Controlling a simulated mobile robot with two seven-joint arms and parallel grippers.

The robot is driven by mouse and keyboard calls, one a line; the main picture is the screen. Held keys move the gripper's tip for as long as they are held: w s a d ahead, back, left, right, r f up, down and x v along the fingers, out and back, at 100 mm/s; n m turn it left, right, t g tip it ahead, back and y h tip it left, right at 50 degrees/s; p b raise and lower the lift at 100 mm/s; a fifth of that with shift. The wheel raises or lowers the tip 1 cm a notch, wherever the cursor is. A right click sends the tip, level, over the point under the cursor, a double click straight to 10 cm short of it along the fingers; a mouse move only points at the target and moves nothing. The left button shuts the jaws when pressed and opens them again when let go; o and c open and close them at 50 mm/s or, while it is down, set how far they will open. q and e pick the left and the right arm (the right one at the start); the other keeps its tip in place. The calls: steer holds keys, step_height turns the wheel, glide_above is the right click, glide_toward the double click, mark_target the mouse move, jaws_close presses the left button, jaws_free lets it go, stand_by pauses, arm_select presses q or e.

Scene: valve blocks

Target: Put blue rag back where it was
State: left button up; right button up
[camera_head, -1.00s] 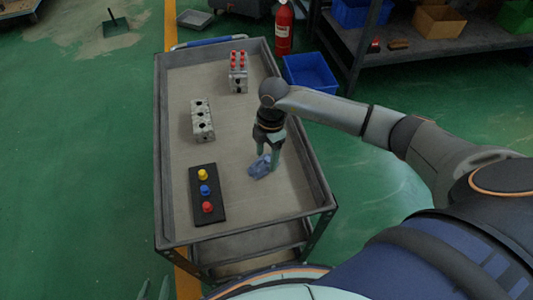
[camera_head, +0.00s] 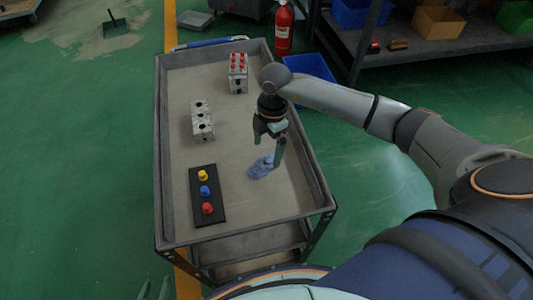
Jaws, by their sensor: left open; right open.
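The blue rag (camera_head: 261,168) lies crumpled on the cart's tray floor, right of the black button panel. My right gripper (camera_head: 267,151) is open just above and beside the rag, its fingers pointing down. One finger hangs at the rag's right side; I cannot tell whether it touches it. The rag's right edge is partly hidden by that finger. My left gripper (camera_head: 154,289) shows only as fingertips at the bottom edge, open, outside the cart and away from the rag.
The grey cart (camera_head: 164,215) has raised rims. In it are a black panel (camera_head: 193,178) with yellow, blue and red knobs, a valve block (camera_head: 202,122), and a red-topped block (camera_head: 238,77). A blue bin (camera_head: 312,65) stands beyond the cart. Tray floor at the front right is clear.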

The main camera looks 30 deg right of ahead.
mark_target(270, 155)
step_height(270, 155, up, 8)
steer(key=shift+w+d+r, duration=0.2)
steer(key=shift+d, duration=0.25)
